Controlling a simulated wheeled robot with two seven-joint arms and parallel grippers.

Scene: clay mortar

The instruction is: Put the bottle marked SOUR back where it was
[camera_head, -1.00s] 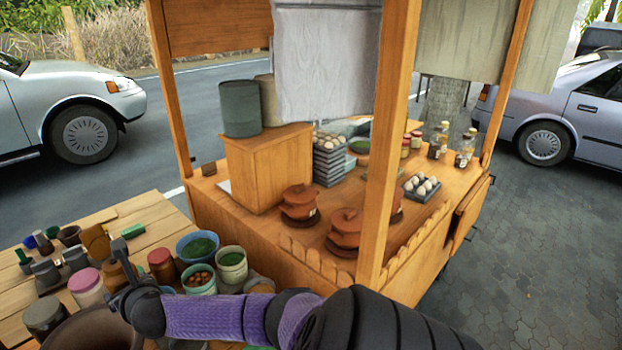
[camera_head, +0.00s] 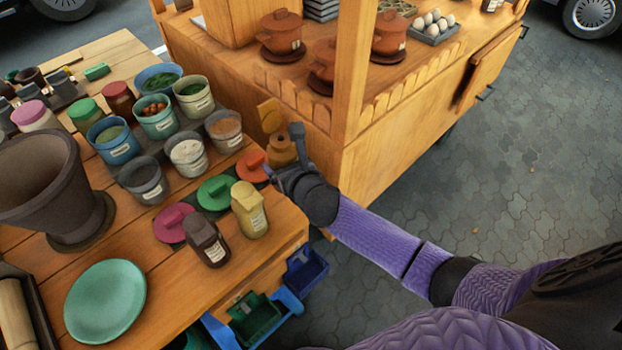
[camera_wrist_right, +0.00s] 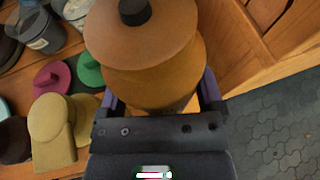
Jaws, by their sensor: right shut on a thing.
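My right gripper (camera_head: 290,168) is shut on a brown-orange bottle (camera_head: 281,150) and holds it near the right edge of the wooden table (camera_head: 50,262). In the right wrist view the bottle (camera_wrist_right: 145,60) has a wide round body and a small dark stopper, between my fingers. No SOUR marking can be read on it. A dark brown bottle (camera_head: 206,241) and a yellow bottle (camera_head: 250,211), both with pale labels, stand at the table's right front. My left gripper is not in view.
Pink, green and red-orange lids (camera_head: 215,193) lie left of my right gripper. Several filled pots (camera_head: 158,118) stand behind them. A dark mortar (camera_head: 42,185) and green plate (camera_head: 105,300) are at left. The wooden stall (camera_head: 255,85) rises close behind the held bottle.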

